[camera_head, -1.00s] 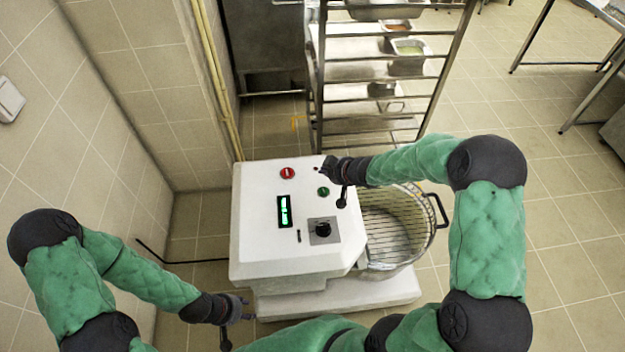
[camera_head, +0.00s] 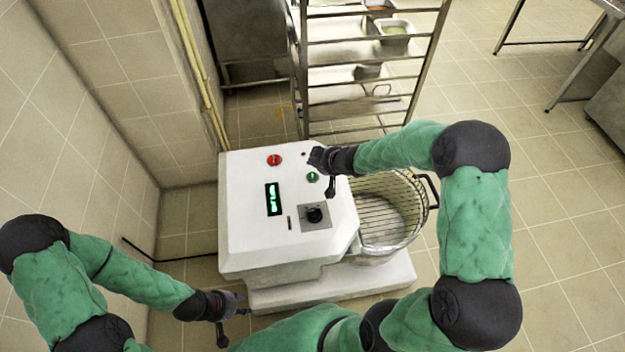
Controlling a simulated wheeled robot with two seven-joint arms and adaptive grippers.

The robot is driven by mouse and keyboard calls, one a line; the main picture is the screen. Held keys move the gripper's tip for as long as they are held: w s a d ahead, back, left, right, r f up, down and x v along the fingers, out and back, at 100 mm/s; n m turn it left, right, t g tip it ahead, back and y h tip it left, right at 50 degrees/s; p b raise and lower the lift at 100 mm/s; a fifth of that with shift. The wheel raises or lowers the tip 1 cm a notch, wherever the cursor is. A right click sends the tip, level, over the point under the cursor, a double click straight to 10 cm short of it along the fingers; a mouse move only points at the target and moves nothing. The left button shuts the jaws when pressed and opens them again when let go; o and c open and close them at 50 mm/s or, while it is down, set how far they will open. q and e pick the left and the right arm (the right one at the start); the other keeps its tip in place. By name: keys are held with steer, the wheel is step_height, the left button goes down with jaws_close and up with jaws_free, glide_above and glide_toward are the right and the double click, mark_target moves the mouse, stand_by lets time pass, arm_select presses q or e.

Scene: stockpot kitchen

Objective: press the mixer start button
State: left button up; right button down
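The white mixer (camera_head: 244,240) stands in front of me, its control panel facing up. On the panel are a red button (camera_head: 274,160), a green button (camera_head: 312,177), a lit green display (camera_head: 273,199) and a black knob (camera_head: 314,215). My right gripper (camera_head: 322,172) is over the panel's right edge, right beside the green button; I cannot tell whether it touches it. Its fingers are dark and small, so open or shut is unclear. My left gripper (camera_head: 232,318) hangs low at the front left of the mixer's base, apart from the panel, with two finger parts spread.
A wire-guarded bowl (camera_head: 388,208) sits at the mixer's right. A metal rack (camera_head: 362,75) with trays stands behind. A tiled wall (camera_head: 75,130) is on the left, with a black cable (camera_head: 165,258) near the floor. Open floor (camera_head: 560,220) lies to the right.

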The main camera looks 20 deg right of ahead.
mark_target(313, 178)
step_height(313, 178, down, 4)
steer(key=b, duration=0.2)
steer(key=shift+r+b, duration=0.25)
steer(key=shift+b, duration=0.05)
steer(key=shift+f+b, duration=0.65)
steer(key=shift+f, duration=0.15)
steer(key=shift+f, duration=0.15)
stand_by(0.3)
steer(key=shift+f, duration=0.25)
